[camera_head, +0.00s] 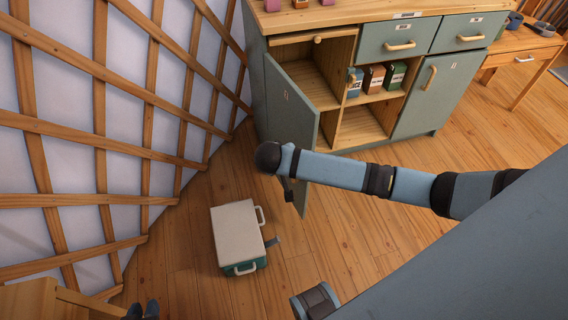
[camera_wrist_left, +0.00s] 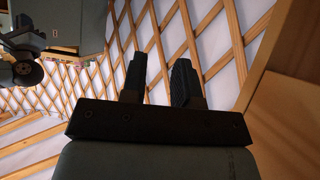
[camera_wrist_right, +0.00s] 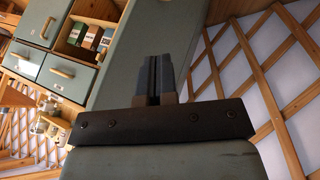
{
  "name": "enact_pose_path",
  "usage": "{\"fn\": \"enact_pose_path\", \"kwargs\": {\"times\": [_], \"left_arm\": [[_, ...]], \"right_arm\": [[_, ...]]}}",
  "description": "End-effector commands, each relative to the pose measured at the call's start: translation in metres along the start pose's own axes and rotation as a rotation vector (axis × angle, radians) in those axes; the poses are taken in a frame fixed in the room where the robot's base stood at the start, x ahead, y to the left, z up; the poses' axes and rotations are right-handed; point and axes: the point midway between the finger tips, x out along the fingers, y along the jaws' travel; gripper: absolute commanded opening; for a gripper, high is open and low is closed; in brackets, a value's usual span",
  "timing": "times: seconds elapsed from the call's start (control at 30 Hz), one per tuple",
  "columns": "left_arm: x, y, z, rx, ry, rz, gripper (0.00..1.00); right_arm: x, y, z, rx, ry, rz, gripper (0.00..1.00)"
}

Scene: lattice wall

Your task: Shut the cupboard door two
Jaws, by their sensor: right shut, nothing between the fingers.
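The open cupboard door (camera_head: 290,102), grey-blue, stands swung out on the left side of the cupboard, its shelves exposed. In the right wrist view the door panel (camera_wrist_right: 142,38) rises just behind my right gripper (camera_wrist_right: 153,75), which is shut and empty. I cannot tell whether its fingertips touch the door. In the head view my right arm reaches across the door's lower part, and its fingers are mostly hidden. My left gripper (camera_head: 143,310) is at the bottom left, far from the door. In the left wrist view its fingers (camera_wrist_left: 160,78) are apart and empty.
The other cupboard door (camera_head: 426,97), on the right, is closed, as are two drawers (camera_head: 397,40) above. Several small boxes (camera_head: 373,79) stand on a shelf. A white-topped case (camera_head: 236,232) lies on the floor near the door. A lattice wall (camera_head: 100,140) borders the left.

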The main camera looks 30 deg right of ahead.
Motion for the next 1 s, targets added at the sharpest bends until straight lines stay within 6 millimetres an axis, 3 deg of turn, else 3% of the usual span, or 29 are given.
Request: {"fn": "enact_pose_path", "kwargs": {"times": [0.17, 0.57, 0.7, 1.0], "left_arm": [[0.002, 0.0, -0.001, 0.003, 0.01, 0.0, 0.28], [0.009, 0.002, 0.005, -0.001, 0.032, 0.01, 0.28], [0.006, 0.003, 0.0, -0.001, 0.041, 0.012, 0.28], [0.006, 0.004, 0.002, -0.002, 0.038, 0.014, 0.28]], "right_arm": [[0.02, 0.001, 0.0, 0.001, -0.002, 0.008, 0.0], [0.104, 0.0, 0.0, 0.0, 0.0, 0.005, 0.0], [0.111, 0.024, 0.0, 0.0, 0.0, 0.005, 0.0], [0.117, 0.036, 0.0, 0.0, -0.001, 0.001, 0.0]]}}
